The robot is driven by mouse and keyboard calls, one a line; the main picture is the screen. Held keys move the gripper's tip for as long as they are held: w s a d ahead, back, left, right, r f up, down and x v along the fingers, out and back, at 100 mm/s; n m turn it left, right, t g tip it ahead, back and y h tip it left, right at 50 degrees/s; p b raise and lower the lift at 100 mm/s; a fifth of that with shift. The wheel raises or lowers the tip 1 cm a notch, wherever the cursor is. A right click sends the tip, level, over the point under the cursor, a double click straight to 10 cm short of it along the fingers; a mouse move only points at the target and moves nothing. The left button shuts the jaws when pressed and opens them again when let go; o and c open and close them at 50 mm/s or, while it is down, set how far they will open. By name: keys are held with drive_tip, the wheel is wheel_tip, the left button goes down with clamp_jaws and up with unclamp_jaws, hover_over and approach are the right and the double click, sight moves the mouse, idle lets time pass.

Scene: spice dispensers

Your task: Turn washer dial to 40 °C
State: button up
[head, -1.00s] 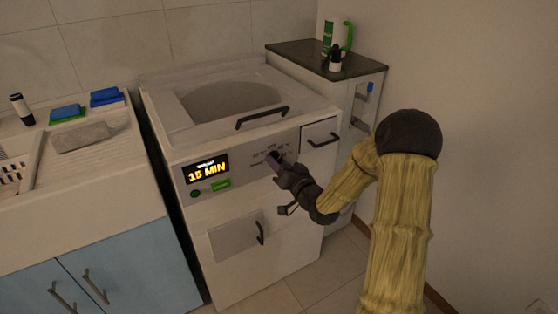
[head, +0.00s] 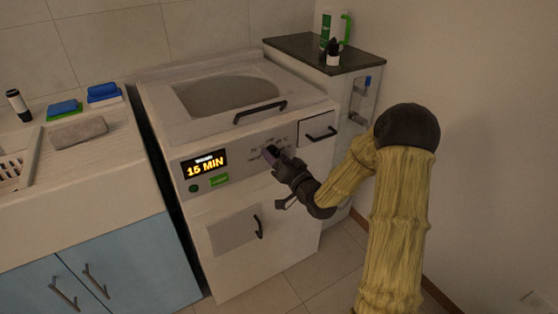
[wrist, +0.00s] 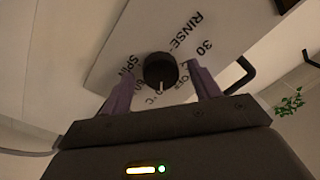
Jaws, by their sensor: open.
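I cannot make out a 40. My gripper (wrist: 161,76) is open, one purple finger on each side of the dial, with gaps showing.
The washer has a lid handle (head: 260,112), a drawer handle (head: 320,134) right of the panel and a lower door handle (head: 258,227). A green button (head: 219,180) is below the display. A sink counter (head: 90,180) stands left, a dark-topped cabinet (head: 315,55) behind right.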

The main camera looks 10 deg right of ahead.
drive_tip(key=shift+s, duration=0.15)
drive_tip(key=p+v, duration=1)
drive_tip(key=v, duration=0.7)
drive_tip(key=shift+d, duration=0.1)
idle(0.5)
